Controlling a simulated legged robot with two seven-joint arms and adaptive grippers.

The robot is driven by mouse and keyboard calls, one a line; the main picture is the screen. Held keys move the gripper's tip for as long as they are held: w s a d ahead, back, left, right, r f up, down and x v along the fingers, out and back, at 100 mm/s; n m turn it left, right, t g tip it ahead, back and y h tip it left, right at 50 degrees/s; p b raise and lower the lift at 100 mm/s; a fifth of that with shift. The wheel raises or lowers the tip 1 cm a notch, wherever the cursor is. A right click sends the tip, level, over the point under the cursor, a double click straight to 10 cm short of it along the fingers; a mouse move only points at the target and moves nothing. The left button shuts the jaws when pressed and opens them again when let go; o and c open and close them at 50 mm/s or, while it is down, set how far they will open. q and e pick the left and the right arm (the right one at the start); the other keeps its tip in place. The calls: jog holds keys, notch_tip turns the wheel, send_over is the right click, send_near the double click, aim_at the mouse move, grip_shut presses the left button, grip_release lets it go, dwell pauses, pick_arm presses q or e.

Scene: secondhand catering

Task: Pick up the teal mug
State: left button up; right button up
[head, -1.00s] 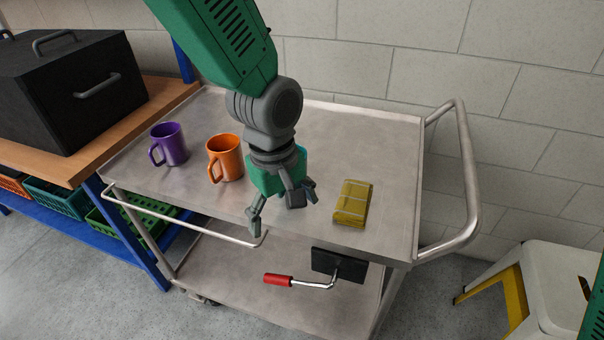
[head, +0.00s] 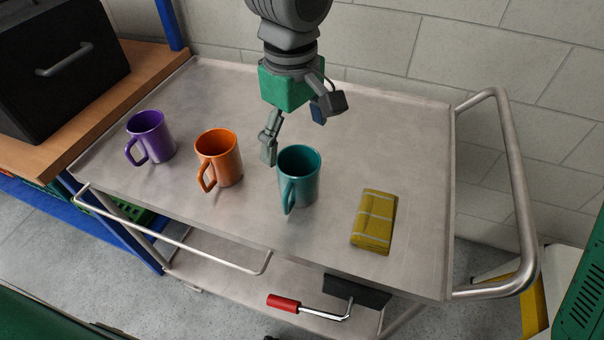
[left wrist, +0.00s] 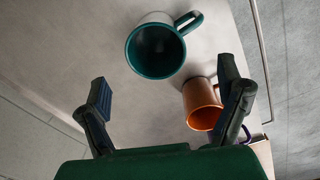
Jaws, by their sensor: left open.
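The teal mug (head: 299,178) stands upright on the metal cart top (head: 240,108), its handle toward the front. My left gripper (head: 297,130) is open and empty, just behind and above the mug in the head view. In the left wrist view, the teal mug (left wrist: 156,50) lies beyond the open fingers (left wrist: 168,98), its dark opening facing the camera. The mug is not between the fingertips. The orange mug (head: 218,158) stands left of the teal mug and also shows in the left wrist view (left wrist: 201,104). My right gripper is not seen.
A purple mug (head: 150,137) stands further left. The cart's rail handle (head: 515,190) rises at the right. A red-handled tool (head: 300,305) is at the lower shelf. The cart top behind the cloth is bare.

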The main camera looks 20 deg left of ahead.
aim_at(288, 157)
pick_arm(q)
jog(key=f, duration=0.2)
jog(key=a+f, duration=0.1)
jog(key=f, duration=0.2)
jog(key=shift+s+a+f+b, duration=0.1)
jog(key=shift+a+b, duration=0.1)
jog(key=shift+b, duration=0.15)
jog(key=d+f, duration=0.1)
jog(key=f, duration=0.1)
jog(key=d, duration=0.1)
jog(key=shift+w+d+f, duration=0.25)
jog(key=shift+d+f, duration=0.1)
jog(key=shift+f, duration=0.05)
jog(key=f, duration=0.2)
jog(key=a+f+b, duration=0.1)
jog(key=shift+w, duration=0.3)
jog(key=shift+s+a+f, duration=0.1)
jog(key=shift+a, duration=0.45)
jog(key=shift+d, duration=0.4)
jog(key=c, duration=1.3)
jog(key=shift+s+d, duration=0.1)
jog(key=shift+d, duration=0.35)
jog(key=shift+a, duration=0.1)
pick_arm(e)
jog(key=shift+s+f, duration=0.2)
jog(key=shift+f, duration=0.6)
